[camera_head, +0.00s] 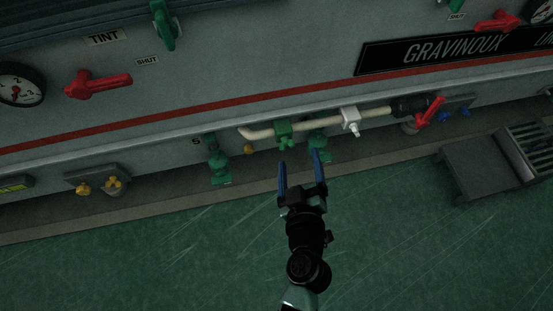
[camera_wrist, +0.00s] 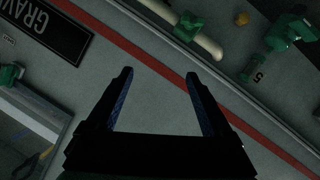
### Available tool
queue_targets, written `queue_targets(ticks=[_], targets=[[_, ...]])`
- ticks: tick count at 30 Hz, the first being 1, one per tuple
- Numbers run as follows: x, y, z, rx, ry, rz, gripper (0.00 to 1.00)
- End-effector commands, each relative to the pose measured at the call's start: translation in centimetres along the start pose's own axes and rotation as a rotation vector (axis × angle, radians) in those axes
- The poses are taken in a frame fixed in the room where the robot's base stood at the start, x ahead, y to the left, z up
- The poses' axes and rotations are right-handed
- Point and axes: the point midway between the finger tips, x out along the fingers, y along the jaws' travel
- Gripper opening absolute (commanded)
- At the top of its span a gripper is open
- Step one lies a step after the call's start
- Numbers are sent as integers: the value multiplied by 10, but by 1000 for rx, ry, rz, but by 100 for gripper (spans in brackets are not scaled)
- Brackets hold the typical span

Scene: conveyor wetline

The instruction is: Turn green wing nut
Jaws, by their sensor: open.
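A green clamp with a small green wing nut (camera_head: 287,143) sits on a pale pipe (camera_head: 262,132) along the machine's lower edge. The green clamp also shows in the wrist view (camera_wrist: 188,27), at the top on the pipe. My gripper (camera_head: 300,160) is open, with two blue-padded fingers pointing toward the machine. In the head view its fingertips appear just below and right of the wing nut. In the wrist view my gripper (camera_wrist: 158,74) has nothing between its fingers, and the clamp lies beyond the fingertips, apart from them.
Green valves (camera_head: 219,166) and (camera_head: 320,147) stand on both sides of the wing nut. A white clamp (camera_head: 350,121) and a red lever (camera_head: 430,111) are farther right on the pipe line. Yellow knobs (camera_head: 112,182) are at left. A grey step (camera_head: 483,165) stands right; the green floor is clear.

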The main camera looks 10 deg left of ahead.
Motion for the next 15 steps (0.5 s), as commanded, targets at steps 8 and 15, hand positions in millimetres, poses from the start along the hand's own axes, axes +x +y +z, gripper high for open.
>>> queue_targets(ticks=[8,15], targets=[[-3,-44,59,-1,-51,-26,85],[22,-43,60,-2,-50,-24,85]])
